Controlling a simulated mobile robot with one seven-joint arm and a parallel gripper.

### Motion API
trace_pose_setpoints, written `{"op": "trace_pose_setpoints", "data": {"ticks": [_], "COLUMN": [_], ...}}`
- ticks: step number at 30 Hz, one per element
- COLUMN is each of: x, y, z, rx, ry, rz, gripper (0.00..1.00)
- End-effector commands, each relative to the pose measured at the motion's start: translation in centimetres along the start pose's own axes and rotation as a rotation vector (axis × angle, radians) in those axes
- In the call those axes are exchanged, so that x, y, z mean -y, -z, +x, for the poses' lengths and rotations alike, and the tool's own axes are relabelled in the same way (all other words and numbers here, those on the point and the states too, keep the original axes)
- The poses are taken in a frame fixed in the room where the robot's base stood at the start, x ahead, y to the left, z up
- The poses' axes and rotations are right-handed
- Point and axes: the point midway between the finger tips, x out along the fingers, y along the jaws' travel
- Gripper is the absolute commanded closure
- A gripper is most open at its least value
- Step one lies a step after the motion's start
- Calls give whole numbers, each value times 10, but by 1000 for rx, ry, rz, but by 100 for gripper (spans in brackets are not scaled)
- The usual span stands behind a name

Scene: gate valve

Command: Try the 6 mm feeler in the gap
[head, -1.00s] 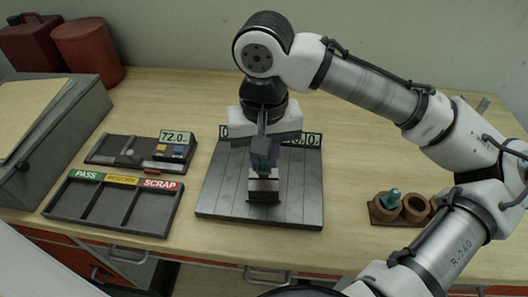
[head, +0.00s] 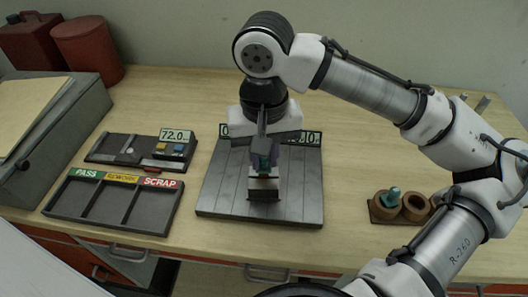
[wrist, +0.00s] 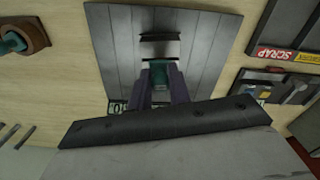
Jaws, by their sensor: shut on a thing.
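My gripper (head: 262,163) is over the grooved grey plate (head: 222,187) and points down. It is shut on a teal-handled feeler (head: 264,160), which also shows between the fingers in the wrist view (wrist: 160,73). Just in front of the fingers, a black block with a pale top (head: 263,190) stands on the plate. In the wrist view the block (wrist: 160,38) lies beyond the fingertips. The feeler's lower end is hidden or too small, so I cannot tell whether it is in the gap.
A wooden holder (head: 383,212) at right has one teal-handled piece and an open hole. A tray marked PASS, REWORK and SCRAP (head: 112,203) lies at left, below a device reading 72.0 (head: 174,136). Readouts behind my gripper are partly covered.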

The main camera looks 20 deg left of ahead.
Motion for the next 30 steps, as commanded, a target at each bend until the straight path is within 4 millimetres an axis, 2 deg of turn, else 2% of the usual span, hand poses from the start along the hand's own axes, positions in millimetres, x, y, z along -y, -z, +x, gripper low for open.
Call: {"op": "trace_pose_setpoints", "data": {"ticks": [30], "x": [0], "y": [0], "z": [-4], "rx": [0], "ry": [0], "rz": [0], "gripper": [100]}}
